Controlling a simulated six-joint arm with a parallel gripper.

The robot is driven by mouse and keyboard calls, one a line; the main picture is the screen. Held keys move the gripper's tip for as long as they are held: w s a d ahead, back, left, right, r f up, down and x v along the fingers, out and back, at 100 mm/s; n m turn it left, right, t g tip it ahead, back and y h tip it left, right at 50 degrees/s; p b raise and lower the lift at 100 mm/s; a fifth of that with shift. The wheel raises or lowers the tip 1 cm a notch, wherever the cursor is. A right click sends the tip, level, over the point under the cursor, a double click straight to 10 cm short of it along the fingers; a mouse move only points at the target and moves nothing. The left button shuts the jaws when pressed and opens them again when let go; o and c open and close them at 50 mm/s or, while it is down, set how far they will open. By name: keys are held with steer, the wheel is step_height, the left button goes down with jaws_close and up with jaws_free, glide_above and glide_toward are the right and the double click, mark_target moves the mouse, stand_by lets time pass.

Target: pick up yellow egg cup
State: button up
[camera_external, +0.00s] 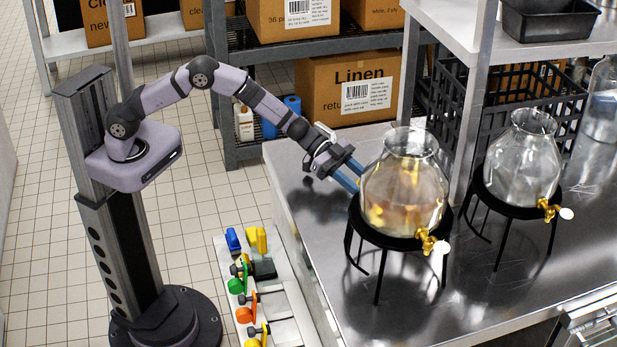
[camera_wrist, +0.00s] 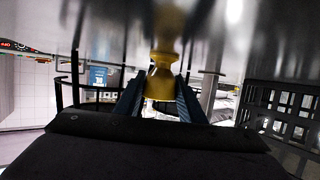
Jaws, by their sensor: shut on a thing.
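The yellow egg cup (camera_wrist: 159,85) shows in the middle of the wrist view, between the two dark blue fingers of my gripper (camera_wrist: 158,98). My gripper is shut on it. A blurred brownish shape continues above it; I cannot tell whether this is part of the cup or a reflection. In the external view my gripper (camera_external: 353,179) reaches over the left part of the steel counter, close behind the left glass dispenser. Only a small yellow patch shows at its fingertips there. Whether the cup touches the counter is hidden.
The left glass dispenser (camera_external: 402,190) on its black stand is very close to my fingers. A second glass dispenser (camera_external: 521,165) stands to its right. A black crate (camera_external: 520,115) is behind them. The steel counter (camera_external: 320,245) is bare at the front left.

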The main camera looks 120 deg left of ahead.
step_height(320, 180, up, 10)
steer(key=shift+p, duration=0.4)
steer(key=shift+a, duration=0.15)
